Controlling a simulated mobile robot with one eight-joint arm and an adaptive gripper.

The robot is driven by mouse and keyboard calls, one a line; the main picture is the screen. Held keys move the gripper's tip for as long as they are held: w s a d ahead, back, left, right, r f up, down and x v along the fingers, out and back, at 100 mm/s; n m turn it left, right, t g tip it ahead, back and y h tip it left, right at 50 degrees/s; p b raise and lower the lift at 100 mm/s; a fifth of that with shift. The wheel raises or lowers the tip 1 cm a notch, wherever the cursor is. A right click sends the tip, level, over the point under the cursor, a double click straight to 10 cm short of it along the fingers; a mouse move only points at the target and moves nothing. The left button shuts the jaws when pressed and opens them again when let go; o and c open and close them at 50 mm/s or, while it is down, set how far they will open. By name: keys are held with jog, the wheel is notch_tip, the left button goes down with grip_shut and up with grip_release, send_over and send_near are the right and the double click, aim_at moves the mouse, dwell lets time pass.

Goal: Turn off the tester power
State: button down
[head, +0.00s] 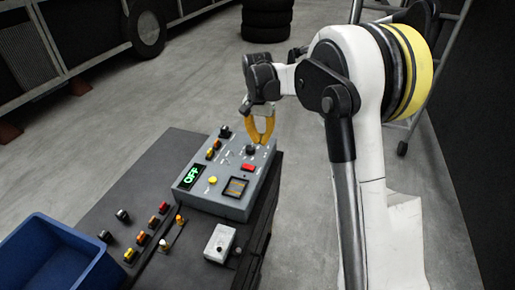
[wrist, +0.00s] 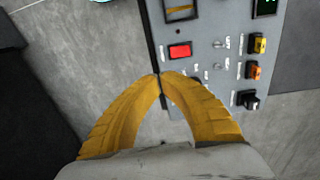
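The grey tester (head: 222,203) lies on a dark bench; its small screen (head: 194,176) reads "OFF" in green. A red rectangular switch (head: 248,168) sits on its panel and also shows in the wrist view (wrist: 179,50). A black knob (head: 250,150) is close by the fingertips in the head view. My gripper (head: 258,141) is over the tester's far right edge, its yellow fingers bowed with the tips together. In the wrist view the tips (wrist: 162,74) meet beside the panel edge, below the red switch, with nothing visible between them. Contact cannot be told.
Coloured plugs (head: 216,147) stick out of the tester's far left side. A blue bin (head: 50,262), several loose connectors (head: 142,238) and a small white switch box (head: 219,243) are on the bench. Stacked tyres (head: 266,20) stand behind on open floor.

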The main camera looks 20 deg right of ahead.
jog(key=shift+s+d+r+p, duration=0.15)
jog(key=shift+r+p, duration=0.2)
jog(key=shift+r, duration=1.6)
jog(key=s+a+r+n+t+b, duration=0.1)
jog(key=s+r+n+t+b, duration=0.15)
jog(key=s, duration=0.45)
jog(key=s+a+r+n+t+b, duration=0.1)
jog(key=s+r, duration=0.2)
jog(key=s, duration=0.4)
jog(key=s+f+n+t+b, duration=0.1)
jog(key=s+f+n+t, duration=0.1)
jog(key=s, duration=0.5)
jog(key=s+a+f+n+t+b, duration=0.1)
jog(key=s+f+t+b, duration=0.1)
jog(key=s+f, duration=0.2)
jog(key=s, duration=0.3)
jog(key=shift+s+a+f+n, duration=0.2)
jog(key=shift+s+f+n, duration=0.15)
